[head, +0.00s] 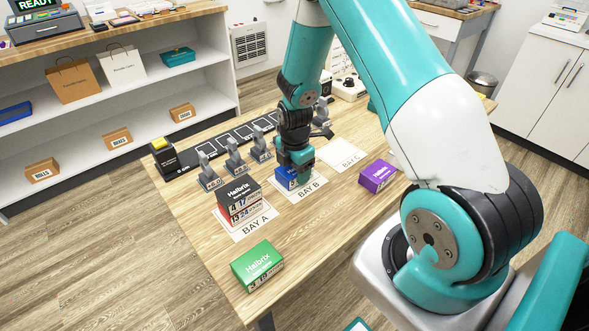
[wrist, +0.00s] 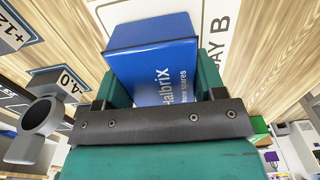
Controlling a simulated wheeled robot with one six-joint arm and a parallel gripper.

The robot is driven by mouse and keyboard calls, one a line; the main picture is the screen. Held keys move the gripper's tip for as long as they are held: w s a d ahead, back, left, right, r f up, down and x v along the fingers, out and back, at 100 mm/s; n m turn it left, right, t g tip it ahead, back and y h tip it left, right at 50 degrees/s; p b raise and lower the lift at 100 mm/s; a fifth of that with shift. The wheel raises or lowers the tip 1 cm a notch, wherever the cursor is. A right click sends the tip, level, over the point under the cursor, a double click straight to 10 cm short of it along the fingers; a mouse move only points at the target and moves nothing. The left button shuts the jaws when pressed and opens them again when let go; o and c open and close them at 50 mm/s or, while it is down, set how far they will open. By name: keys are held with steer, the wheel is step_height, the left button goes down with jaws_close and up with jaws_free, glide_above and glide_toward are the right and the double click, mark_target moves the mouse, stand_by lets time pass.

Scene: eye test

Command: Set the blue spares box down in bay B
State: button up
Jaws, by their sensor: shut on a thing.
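The blue spares box (head: 284,178) is held in my gripper (head: 295,168) over the white bay B mat (head: 311,191). In the wrist view the blue box (wrist: 152,62) sits between the two green fingers of my gripper (wrist: 165,80), which are shut on it. Part of the bay B mat (wrist: 205,20) and its lettering show beyond the box. My gripper hides part of the box in the head view. I cannot tell whether its underside touches the mat.
Bay A (head: 258,224) holds a dark box (head: 238,192) on a red one (head: 240,213). Bay C (head: 342,153) looks empty. A purple box (head: 378,176) lies right of the bays, a green box (head: 257,265) near the front. Grey stands (head: 236,160) line the back.

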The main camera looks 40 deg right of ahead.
steer(key=shift+f, duration=0.2)
steer(key=o, duration=1)
steer(key=shift+r, duration=0.1)
steer(key=shift+c, duration=0.2)
steer(key=shift+r, duration=0.1)
step_height(320, 180, up, 11)
steer(key=s+a+r+m+y, duration=0.2)
steer(key=s+a+r+m, duration=0.35)
steer(key=a+r, duration=0.65)
steer(key=s+a+r+m+y, duration=0.1)
steer(key=s+a+r+m, duration=0.1)
steer(key=s+a, duration=0.3)
steer(key=s+a+r+m+y, duration=0.1)
steer(key=s+a+r+m, duration=0.2)
steer(key=s, duration=0.8)
steer(key=a+m, duration=0.1)
steer(key=a, duration=0.1)
steer(key=shift+s+a+r, duration=0.3)
steer(key=shift+s+r, duration=0.05)
